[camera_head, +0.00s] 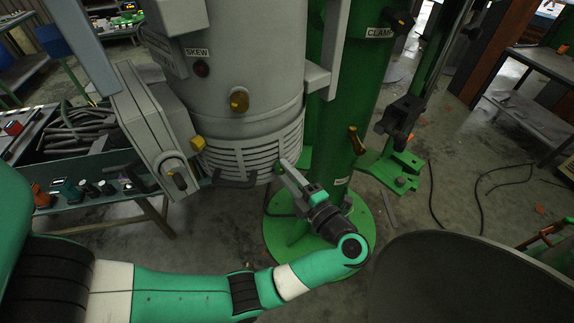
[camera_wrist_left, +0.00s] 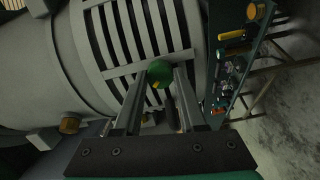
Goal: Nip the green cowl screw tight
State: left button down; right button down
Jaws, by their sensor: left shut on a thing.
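The green cowl screw (camera_wrist_left: 160,73) is a small round green knob at the slotted vent cowl of the grey motor housing. In the wrist view it sits between the tips of my left gripper (camera_wrist_left: 160,82), whose two fingers are shut on it. In the head view my left gripper (camera_head: 287,172) reaches up to the right lower edge of the slotted cowl (camera_head: 243,160). The screw is mostly hidden by the fingers there. Whether its head is flush with the cowl cannot be seen. My right gripper is not in view.
The green column (camera_head: 340,120) stands close to the right of the housing. A grey box (camera_head: 140,110) with a knob hangs on its left. A bench (camera_head: 85,205) with small parts is at left. A large dark round rim (camera_head: 470,275) fills the lower right.

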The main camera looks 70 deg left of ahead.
pick_arm(q)
jog(key=shift+r+m+p, duration=0.2)
jog(key=shift+m+p, duration=0.3)
jog(key=shift+f, duration=0.1)
jog(key=shift+c, duration=2.3)
grip_release()
jog(key=shift+f, duration=0.1)
jog(key=b+v, duration=1.1)
jog(key=b, duration=0.1)
jog(key=shift+d, duration=0.35)
